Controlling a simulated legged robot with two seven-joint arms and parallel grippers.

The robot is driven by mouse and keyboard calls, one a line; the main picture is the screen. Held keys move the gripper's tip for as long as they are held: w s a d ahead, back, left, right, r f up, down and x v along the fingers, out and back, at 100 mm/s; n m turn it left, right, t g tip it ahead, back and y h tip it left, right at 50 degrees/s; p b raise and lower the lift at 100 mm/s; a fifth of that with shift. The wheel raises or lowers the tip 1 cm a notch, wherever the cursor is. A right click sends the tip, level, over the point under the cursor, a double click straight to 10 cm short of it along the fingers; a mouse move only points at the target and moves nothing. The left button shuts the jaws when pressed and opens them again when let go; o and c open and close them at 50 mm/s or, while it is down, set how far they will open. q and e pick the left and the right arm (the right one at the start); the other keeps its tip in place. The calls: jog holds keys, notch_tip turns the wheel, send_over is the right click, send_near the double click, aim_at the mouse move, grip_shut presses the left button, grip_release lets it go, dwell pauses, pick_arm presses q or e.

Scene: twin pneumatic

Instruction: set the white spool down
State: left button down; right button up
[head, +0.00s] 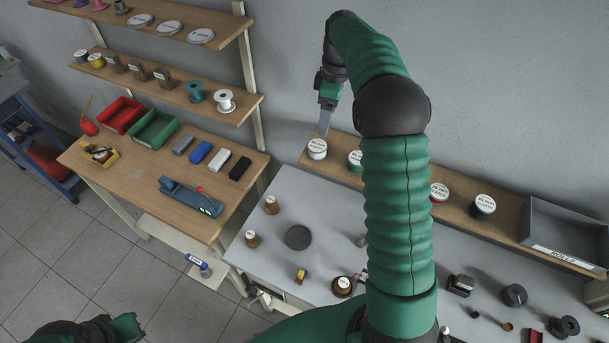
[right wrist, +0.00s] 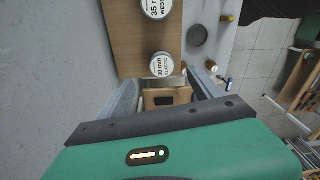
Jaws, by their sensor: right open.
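A white spool with a printed round label (head: 317,149) stands flat near the left end of the long wooden shelf (head: 460,210). The right wrist view shows a pale labelled spool (right wrist: 161,65) just beyond the jaws, near the shelf's end. My right gripper (head: 325,130) is just above the white spool in the head view. Its jaws (right wrist: 165,95) are apart with nothing between them. A bare white spool (head: 225,101) stands on the lower left wall shelf beside a teal one (head: 195,91). My left gripper (head: 125,325) is partly in view at the bottom left; its fingers are unclear.
Green (head: 355,161), red (head: 439,193) and black (head: 484,205) labelled spools share the long shelf. A grey bin (head: 565,238) is at its right end. Brown bottles (head: 252,239) and a dark disc (head: 298,237) are on the grey bench. My right arm hides its middle.

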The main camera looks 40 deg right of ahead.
jog(key=s+a+f+m, duration=0.2)
jog(key=a, duration=0.5)
jog(key=s+a+f+m, duration=0.2)
jog(key=a, duration=0.5)
jog(key=s+a+f+m+t, duration=0.1)
jog(key=s+a+f+m, duration=0.15)
jog(key=s+a, duration=0.4)
jog(key=s+a+f+m+t, duration=0.1)
jog(key=s+a+f, duration=0.2)
jog(key=s+a, duration=0.4)
pick_arm(q)
jog(key=s+b+x, duration=0.3)
jog(key=b+x, duration=1.2)
jog(key=shift+a+f, duration=0.45)
jog(key=shift+f, duration=0.05)
pick_arm(e)
notch_tip(320, 180, down, 16)
jog(key=d, duration=0.1)
jog(key=shift+d+h, duration=0.3)
pick_arm(q)
jog(key=shift+s+d, duration=0.1)
jog(key=shift+s, duration=0.05)
pick_arm(e)
jog(key=shift+r, duration=0.1)
pick_arm(q)
jog(key=shift+s+d+r, duration=0.15)
jog(key=shift+s+d, duration=0.05)
pick_arm(e)
jog(key=shift+s+d, duration=0.2)
jog(key=shift+d, duration=0.05)
